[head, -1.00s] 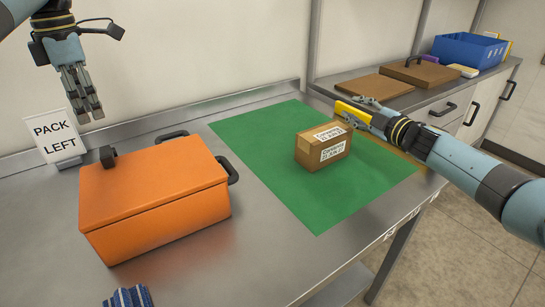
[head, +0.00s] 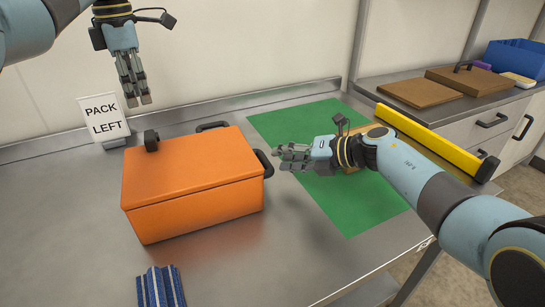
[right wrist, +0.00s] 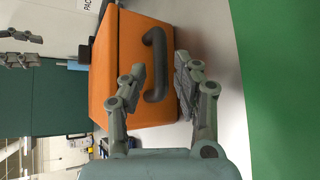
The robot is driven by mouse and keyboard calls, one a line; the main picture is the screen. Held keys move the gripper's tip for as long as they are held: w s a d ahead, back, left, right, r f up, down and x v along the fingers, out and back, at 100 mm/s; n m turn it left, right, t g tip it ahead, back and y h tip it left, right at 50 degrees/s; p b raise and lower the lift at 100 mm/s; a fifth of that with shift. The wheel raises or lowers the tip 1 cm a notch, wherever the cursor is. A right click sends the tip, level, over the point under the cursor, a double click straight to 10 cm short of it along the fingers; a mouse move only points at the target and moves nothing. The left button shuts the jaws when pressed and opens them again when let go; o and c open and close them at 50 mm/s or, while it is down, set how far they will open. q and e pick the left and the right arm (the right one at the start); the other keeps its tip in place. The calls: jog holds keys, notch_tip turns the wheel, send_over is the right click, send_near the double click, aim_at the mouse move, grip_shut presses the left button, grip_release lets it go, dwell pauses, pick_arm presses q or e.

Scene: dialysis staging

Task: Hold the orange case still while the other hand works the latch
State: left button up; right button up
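The orange case (head: 190,185) stands closed on the metal table at the left, with a dark latch-like piece (head: 151,140) on its lid's left edge. Black handles show at its back (head: 212,126) and right side (head: 264,163). My right gripper (head: 284,158) is just right of the side handle. In the right wrist view its open fingers (right wrist: 158,85) point at the case, with the side handle (right wrist: 157,65) between them; contact cannot be told. My left gripper (head: 138,100) hangs above and behind the case, empty, its fingers apart. It also shows in the right wrist view (right wrist: 22,48).
A green mat (head: 345,205) lies right of the case. A cardboard box (head: 352,168) on it is mostly hidden behind my right arm. A yellow bar (head: 435,140) runs along the table's right edge. A "PACK LEFT" sign (head: 104,117) stands behind; a blue striped cloth (head: 160,287) lies in front.

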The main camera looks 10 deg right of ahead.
jog(key=shift+x, duration=2.7)
grip_shut()
pick_arm(q)
jog(key=shift+c, duration=0.3)
